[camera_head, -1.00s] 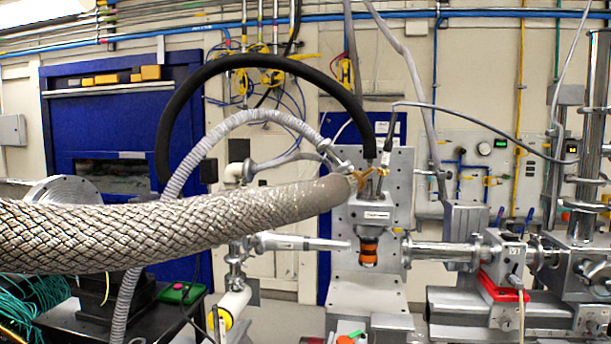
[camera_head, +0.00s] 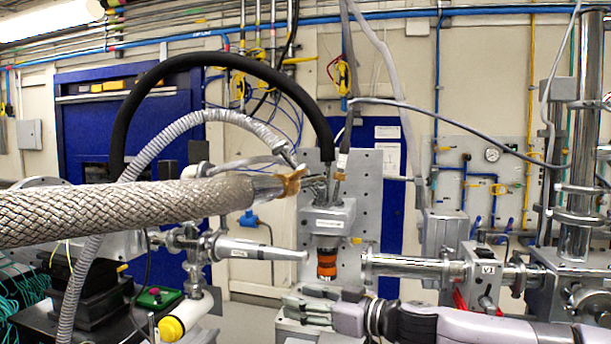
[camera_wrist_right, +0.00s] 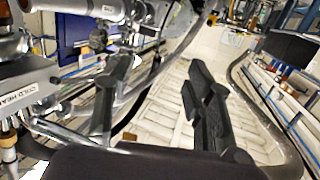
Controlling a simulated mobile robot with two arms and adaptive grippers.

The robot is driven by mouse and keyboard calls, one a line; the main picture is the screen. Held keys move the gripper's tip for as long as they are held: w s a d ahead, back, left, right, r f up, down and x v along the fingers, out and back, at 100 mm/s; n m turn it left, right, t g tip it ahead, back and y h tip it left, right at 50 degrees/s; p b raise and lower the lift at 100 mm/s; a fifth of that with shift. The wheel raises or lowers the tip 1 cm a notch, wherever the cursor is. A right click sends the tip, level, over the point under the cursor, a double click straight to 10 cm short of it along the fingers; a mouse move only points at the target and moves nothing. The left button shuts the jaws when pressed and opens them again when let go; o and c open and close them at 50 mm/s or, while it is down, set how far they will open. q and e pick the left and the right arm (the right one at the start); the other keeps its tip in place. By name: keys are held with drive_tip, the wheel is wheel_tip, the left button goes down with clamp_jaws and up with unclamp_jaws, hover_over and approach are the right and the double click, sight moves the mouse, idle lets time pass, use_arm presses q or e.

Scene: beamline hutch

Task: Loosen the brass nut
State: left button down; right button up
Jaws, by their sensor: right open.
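The brass nut (camera_head: 290,182) sits at the right end of the thick braided metal hose (camera_head: 130,208), where the hose meets the top of the grey cold head (camera_head: 328,216). My right gripper (camera_head: 290,307) is low in the head view, below the cold head and apart from the nut. In the right wrist view its two dark fingers (camera_wrist_right: 160,90) stand wide apart with nothing between them. My left gripper is not in view.
A black hose (camera_head: 225,60) arches over the cold head, and a grey corrugated hose (camera_head: 180,140) loops beside it. A steel beam pipe (camera_head: 405,265) runs right to a valve. In the wrist view, a plate marked COLD HEAD (camera_wrist_right: 22,98) is close on the left.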

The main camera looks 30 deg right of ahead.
drive_tip(key=s+d+r+y, duration=0.1)
drive_tip(key=s+d+r, duration=0.15)
drive_tip(key=r, duration=0.45)
drive_tip(key=s+d+r, duration=0.2)
drive_tip(key=d+r, duration=0.2)
drive_tip(key=r, duration=0.2)
approach(303, 173)
drive_tip(key=shift+y, duration=0.4)
drive_tip(key=p+x, duration=0.6)
drive_tip(key=p, duration=0.1)
drive_tip(key=shift+w+d+f, duration=0.1)
drive_tip(key=shift+d+f, duration=0.05)
drive_tip(key=shift+f, duration=0.05)
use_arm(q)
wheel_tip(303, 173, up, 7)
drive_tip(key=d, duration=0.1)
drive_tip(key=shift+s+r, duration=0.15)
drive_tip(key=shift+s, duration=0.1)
use_arm(e)
drive_tip(key=shift+x, duration=1.4)
drive_tip(key=shift+r, duration=0.1)
drive_tip(key=shift+c, duration=0.2)
